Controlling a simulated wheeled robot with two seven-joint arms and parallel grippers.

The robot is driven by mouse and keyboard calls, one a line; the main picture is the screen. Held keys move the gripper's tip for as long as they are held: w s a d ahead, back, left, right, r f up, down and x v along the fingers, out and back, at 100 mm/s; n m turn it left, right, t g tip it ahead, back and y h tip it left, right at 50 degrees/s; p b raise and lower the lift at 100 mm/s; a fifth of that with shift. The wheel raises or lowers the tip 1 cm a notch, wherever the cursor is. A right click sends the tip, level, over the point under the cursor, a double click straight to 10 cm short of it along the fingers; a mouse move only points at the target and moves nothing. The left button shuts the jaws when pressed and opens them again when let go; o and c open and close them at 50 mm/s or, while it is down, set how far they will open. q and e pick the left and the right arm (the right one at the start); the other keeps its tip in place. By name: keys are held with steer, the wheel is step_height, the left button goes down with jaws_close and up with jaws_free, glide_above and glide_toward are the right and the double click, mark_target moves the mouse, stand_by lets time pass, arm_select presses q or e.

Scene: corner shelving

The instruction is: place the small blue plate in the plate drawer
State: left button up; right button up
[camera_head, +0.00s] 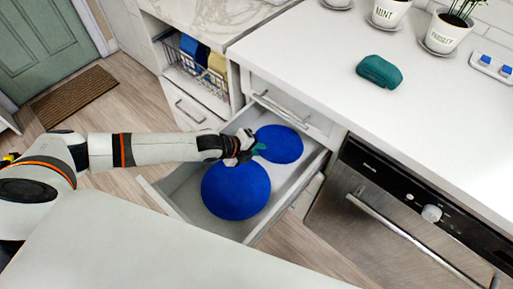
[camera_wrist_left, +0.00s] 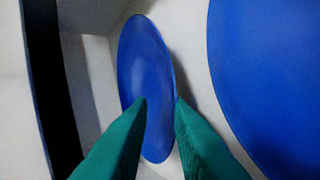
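The small blue plate (camera_head: 281,143) is inside the open drawer (camera_head: 178,188), toward the cabinet end. In the left wrist view the small plate (camera_wrist_left: 148,62) looks narrow and tilted, with its near part between the green fingers. Whether the plate touches the drawer floor is unclear. A larger blue plate (camera_head: 235,192) lies in the drawer nearer its front. My right gripper is not in view.
A dishwasher (camera_head: 380,215) with a bar handle stands right of the drawer. The white counter (camera_head: 300,52) above holds a teal object (camera_head: 379,72) and potted herbs (camera_head: 447,32). A wire basket (camera_head: 198,65) is at the left. A pale surface (camera_head: 150,255) fills the foreground.

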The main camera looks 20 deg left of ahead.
arm_select(q)
steer(key=shift+o, duration=0.5)
steer(key=shift+r, duration=0.15)
steer(key=p+v, duration=0.1)
steer(key=v, duration=1.1)
